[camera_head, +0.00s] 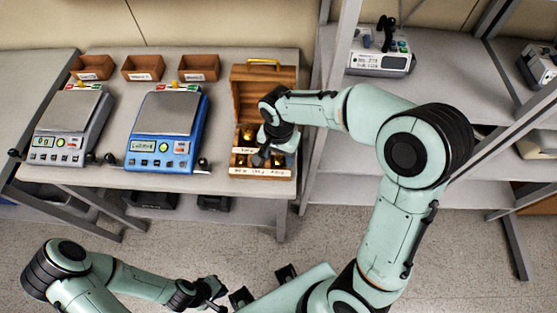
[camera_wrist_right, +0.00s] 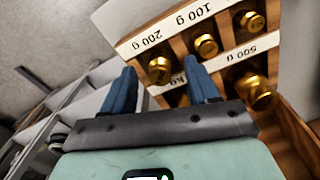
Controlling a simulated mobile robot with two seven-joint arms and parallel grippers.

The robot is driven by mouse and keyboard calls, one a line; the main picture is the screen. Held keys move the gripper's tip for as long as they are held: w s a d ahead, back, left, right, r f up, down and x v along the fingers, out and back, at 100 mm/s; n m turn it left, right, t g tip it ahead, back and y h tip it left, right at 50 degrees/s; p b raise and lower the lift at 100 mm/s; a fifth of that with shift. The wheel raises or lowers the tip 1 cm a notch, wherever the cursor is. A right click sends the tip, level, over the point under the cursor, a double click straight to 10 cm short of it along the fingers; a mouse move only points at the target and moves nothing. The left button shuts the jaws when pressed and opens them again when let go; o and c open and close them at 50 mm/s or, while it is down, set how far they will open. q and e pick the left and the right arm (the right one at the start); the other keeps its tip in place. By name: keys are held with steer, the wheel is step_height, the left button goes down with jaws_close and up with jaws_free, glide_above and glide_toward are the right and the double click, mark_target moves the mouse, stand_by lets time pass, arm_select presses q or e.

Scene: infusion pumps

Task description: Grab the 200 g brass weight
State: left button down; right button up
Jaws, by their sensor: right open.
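The wooden weight case (camera_head: 247,98) stands open at the right end of the table, its lid raised at the back. In the right wrist view the 200 g brass weight (camera_wrist_right: 160,70) sits in its compartment beside the "200 g" label, which appears upside down. My right gripper (camera_wrist_right: 160,72) is open, its two blue fingers apart on either side of that weight in the picture. I cannot tell how far above it they are. In the head view my right gripper (camera_head: 272,156) is over the case and hides part of it. My left gripper (camera_head: 214,292) is low in front of the table; its jaws are unclear.
Other brass weights, such as the one by the "100 g" label (camera_wrist_right: 205,46) and the one by the "500 g" label (camera_wrist_right: 258,90), sit close by. A blue scale (camera_head: 163,130), a grey scale (camera_head: 70,125) and three small wooden trays (camera_head: 143,68) share the table. Shelving stands right.

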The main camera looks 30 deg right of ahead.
steer(key=shift+c, duration=0.2)
jaws_close()
steer(key=shift+r, duration=0.15)
